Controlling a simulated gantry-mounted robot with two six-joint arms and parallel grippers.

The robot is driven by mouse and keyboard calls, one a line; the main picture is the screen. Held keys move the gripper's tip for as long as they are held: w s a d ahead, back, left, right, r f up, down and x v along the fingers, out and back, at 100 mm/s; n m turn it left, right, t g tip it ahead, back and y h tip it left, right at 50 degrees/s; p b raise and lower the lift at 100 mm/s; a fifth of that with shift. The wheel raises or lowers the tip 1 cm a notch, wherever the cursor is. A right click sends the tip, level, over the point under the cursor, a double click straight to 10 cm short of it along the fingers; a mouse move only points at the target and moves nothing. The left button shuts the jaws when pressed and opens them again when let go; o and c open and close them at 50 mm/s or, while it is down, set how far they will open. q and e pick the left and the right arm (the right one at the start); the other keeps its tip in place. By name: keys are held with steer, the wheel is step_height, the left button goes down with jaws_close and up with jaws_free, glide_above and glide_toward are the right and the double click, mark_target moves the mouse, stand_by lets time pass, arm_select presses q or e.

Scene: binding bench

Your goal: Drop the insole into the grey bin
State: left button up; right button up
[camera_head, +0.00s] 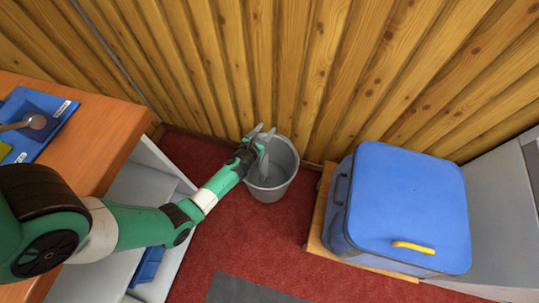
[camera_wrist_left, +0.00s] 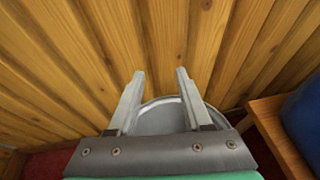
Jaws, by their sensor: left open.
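The grey bin (camera_head: 281,183) stands on the red floor against the wooden wall. My left gripper (camera_head: 266,130) is at the bin's rim, reaching over its left side with the fingers toward the wall. In the left wrist view my left gripper (camera_wrist_left: 161,75) is open, with nothing between its fingers, and part of the bin (camera_wrist_left: 165,118) shows behind them. A slim grey shape inside the bin in the head view is too unclear to name. I cannot make out the insole in either view. My right gripper is not in view.
A large blue box (camera_head: 408,200) with a yellow handle stands on a low wooden base right of the bin. A wooden bench (camera_head: 105,140) with a blue tray (camera_head: 45,107) is at the left. Red floor (camera_head: 255,240) in front of the bin is clear.

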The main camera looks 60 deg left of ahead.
arm_select(q)
steer(key=p+v, duration=0.3)
steer(key=v, duration=0.8)
steer(key=shift+s+d+p, duration=0.2)
steer(key=shift+s+p, duration=0.05)
steer(key=shift+p, duration=0.1)
steer(key=shift+r, duration=0.1)
